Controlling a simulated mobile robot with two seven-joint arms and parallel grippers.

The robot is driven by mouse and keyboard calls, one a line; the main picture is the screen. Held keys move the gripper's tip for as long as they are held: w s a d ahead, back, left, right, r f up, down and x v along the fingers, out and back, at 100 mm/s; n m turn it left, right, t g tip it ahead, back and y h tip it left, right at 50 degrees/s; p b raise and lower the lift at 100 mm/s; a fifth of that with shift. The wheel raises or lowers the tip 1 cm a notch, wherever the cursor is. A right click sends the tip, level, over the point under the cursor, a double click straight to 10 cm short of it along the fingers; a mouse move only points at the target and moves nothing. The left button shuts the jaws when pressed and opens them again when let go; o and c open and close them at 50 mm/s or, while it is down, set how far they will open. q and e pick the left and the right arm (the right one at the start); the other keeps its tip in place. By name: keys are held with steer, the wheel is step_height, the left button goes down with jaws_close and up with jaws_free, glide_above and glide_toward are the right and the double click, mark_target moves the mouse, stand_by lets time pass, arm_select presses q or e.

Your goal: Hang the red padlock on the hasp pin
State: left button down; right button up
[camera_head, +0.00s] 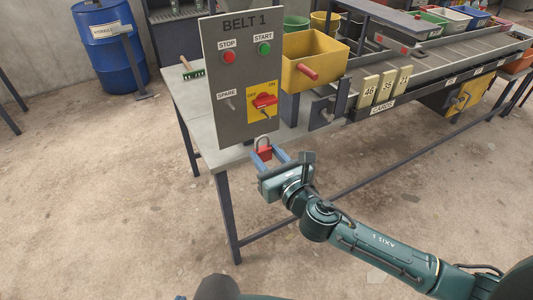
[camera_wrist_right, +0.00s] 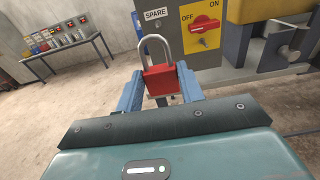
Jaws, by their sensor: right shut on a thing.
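The red padlock (camera_head: 264,153) is held upright between the blue fingers of my right gripper (camera_head: 271,156), its grey shackle pointing up. In the right wrist view the red body (camera_wrist_right: 168,81) sits between the fingertips (camera_wrist_right: 158,88), and the shackle looks closed. The grey BELT 1 panel (camera_head: 231,70) stands just beyond it; the padlock is near its lower right edge. A yellow plate (camera_head: 257,90) on the panel carries a red OFF/ON handle (camera_head: 264,100). A small pin-like piece (camera_head: 265,113) shows below the handle; I cannot tell for certain that it is the hasp pin. My left gripper is out of view.
A yellow bin with a red handle (camera_head: 316,57) stands right of the panel. A dark bracket (camera_head: 342,95) and numbered cards (camera_head: 386,86) line the bench front. The bench leg (camera_head: 227,218) is below. The concrete floor in front is clear.

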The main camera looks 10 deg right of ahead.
steer(key=shift+s+d, duration=0.2)
steer(key=shift+s, duration=0.4)
steer(key=shift+p+v, duration=0.3)
steer(key=shift+v, duration=0.7)
steer(key=shift+s, duration=0.1)
steer(key=shift+s+d, duration=0.15)
glide_toward(265, 154)
steer(key=shift+s+d+f, duration=0.1)
steer(key=shift+s+d, duration=0.05)
steer(key=shift+s, duration=0.4)
stand_by(0.4)
